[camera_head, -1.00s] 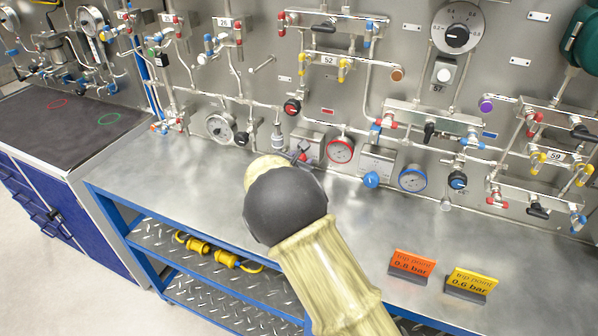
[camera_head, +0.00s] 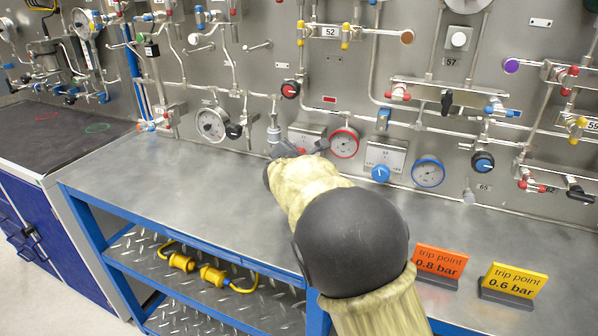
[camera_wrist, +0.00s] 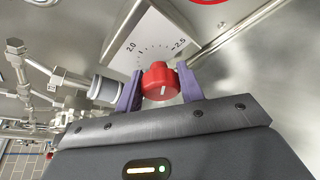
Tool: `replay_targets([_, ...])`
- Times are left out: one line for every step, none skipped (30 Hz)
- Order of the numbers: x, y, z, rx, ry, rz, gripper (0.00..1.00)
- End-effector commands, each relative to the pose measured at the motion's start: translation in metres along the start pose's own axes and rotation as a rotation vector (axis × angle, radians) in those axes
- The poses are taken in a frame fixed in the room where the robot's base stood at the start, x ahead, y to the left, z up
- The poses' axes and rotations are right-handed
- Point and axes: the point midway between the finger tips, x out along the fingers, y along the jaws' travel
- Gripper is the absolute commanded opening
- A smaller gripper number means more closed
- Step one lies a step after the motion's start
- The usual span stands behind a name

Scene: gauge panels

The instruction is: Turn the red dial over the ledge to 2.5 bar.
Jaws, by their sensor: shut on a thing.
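The red dial (camera_wrist: 158,82) is a small round knob with a white mark, in the wrist view. It sits in front of a pale scale plate (camera_wrist: 160,32) marked 2.0 on the left and 2.5 on the right. My gripper (camera_wrist: 159,87) is shut on the dial, one purple finger on each side. Where the mark points on the scale is hard to tell.
A red-rimmed gauge (camera_head: 344,143) is just right of the dial's plate. Farther right are a blue dial (camera_head: 380,173) and a blue-rimmed gauge (camera_head: 428,172). Orange (camera_head: 439,262) and yellow (camera_head: 515,280) trip point cards stand on the ledge. The ledge's left part is clear.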

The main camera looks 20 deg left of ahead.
Motion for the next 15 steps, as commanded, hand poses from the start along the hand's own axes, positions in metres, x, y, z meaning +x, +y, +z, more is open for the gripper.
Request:
replay_targets([0.0026, -0.0050, -0.0041, 0.023, -0.004, 0.010, 0.15])
replay_targets([0.0025, -0.0049, -0.0041, 0.035, -0.004, 0.015, 0.15])
replay_targets([0.0024, -0.0050, -0.0040, 0.051, -0.004, 0.022, 0.15])
replay_targets([0.0025, -0.0053, -0.0040, 0.064, -0.004, 0.027, 0.15])
replay_targets([0.0026, -0.0056, -0.0041, 0.077, -0.004, 0.032, 0.15])
replay_targets([0.0027, -0.0057, -0.0038, 0.094, -0.004, 0.039, 0.15])
replay_targets([0.0027, -0.0057, -0.0035, 0.106, -0.005, 0.044, 0.15])
replay_targets([0.0027, -0.0058, -0.0033, 0.119, -0.005, 0.050, 0.15])
replay_targets([0.0028, -0.0061, -0.0036, 0.137, -0.004, 0.056, 0.15])
replay_targets([0.0029, -0.0063, -0.0040, 0.150, -0.004, 0.062, 0.15])
replay_targets([0.0029, -0.0063, -0.0041, 0.163, -0.003, 0.067, 0.15])
replay_targets([0.0027, -0.0061, -0.0040, 0.180, -0.003, 0.075, 0.15])
replay_targets([0.0026, -0.0061, -0.0039, 0.194, -0.004, 0.081, 0.15])
replay_targets([0.0026, -0.0063, -0.0039, 0.208, -0.004, 0.086, 0.15])
replay_targets([0.0028, -0.0067, -0.0039, 0.225, -0.004, 0.093, 0.15])
